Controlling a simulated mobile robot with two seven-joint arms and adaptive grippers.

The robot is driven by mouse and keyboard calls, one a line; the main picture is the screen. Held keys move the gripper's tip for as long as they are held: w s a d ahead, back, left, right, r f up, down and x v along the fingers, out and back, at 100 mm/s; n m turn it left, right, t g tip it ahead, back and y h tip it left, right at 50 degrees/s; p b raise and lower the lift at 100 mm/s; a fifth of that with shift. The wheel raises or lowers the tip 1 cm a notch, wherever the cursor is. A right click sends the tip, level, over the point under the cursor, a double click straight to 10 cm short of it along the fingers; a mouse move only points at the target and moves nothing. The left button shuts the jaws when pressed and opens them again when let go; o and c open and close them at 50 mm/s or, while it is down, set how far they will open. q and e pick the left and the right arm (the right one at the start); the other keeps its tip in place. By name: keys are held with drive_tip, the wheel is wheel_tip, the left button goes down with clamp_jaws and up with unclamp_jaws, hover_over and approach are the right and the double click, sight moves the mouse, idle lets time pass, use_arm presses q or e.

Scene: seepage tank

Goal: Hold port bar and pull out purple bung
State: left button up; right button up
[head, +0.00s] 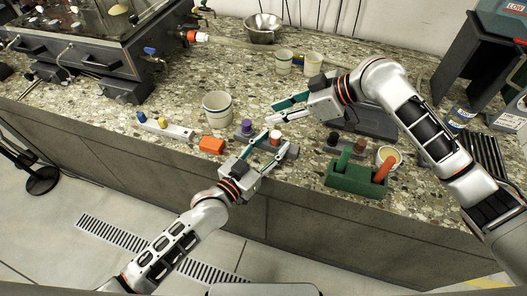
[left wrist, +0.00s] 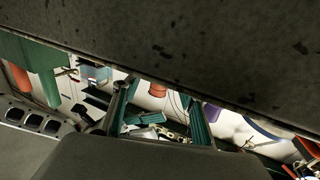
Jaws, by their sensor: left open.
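The purple bung (head: 247,127) stands upright at the left end of a grey port bar (head: 237,138) near the bench's front edge. A bung with a reddish-brown top (head: 275,134) stands further right on the same bar. My left gripper (head: 272,144) is open at the bar's front side, its fingers apart near the reddish-brown bung; contact cannot be told. In the left wrist view, the purple bung (left wrist: 213,112) and reddish bung (left wrist: 157,90) show beyond the fingers (left wrist: 158,115). My right gripper (head: 270,113) is open and empty, above and behind the bar.
A white bar with blue and yellow bungs (head: 179,131) and an orange block (head: 211,145) lie left. A striped cup (head: 217,106) stands behind. A green holder (head: 352,183) and a cup (head: 389,156) are right. The bench edge is close below the left gripper.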

use_arm(q)
drive_tip(key=shift+x, duration=1.05)
clamp_jaws()
